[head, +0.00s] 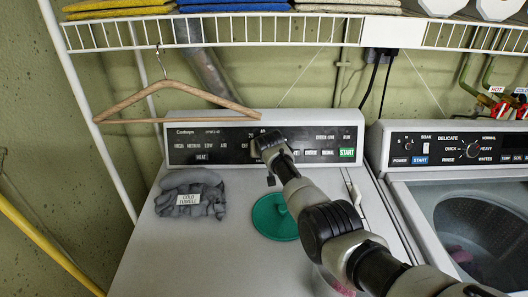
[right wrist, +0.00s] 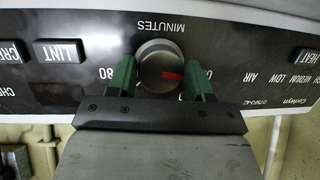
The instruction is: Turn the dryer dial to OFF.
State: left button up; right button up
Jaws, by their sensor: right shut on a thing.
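The dryer dial (right wrist: 160,58) is a round silver knob with a red pointer, on the black control panel (head: 187,146), under the word MINUTES, which reads upside down in the right wrist view. The pointer aims right and slightly down in that view, towards a partly hidden mark by the right finger. An 80 shows beside the left finger. My right gripper (right wrist: 160,75) is shut on the dial, one green finger on each side. In the head view my right gripper (head: 270,147) covers the dial. My left gripper is not in view.
Grey cloth (head: 180,182) with a label and a green round lid (head: 268,218) lie on the dryer top. A washer (head: 405,190) stands at right.

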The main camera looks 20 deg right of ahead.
dwell(0.4)
jog(key=o, duration=0.9)
jog(key=shift+p+v, duration=5.3)
jog(key=shift+p, duration=1.85)
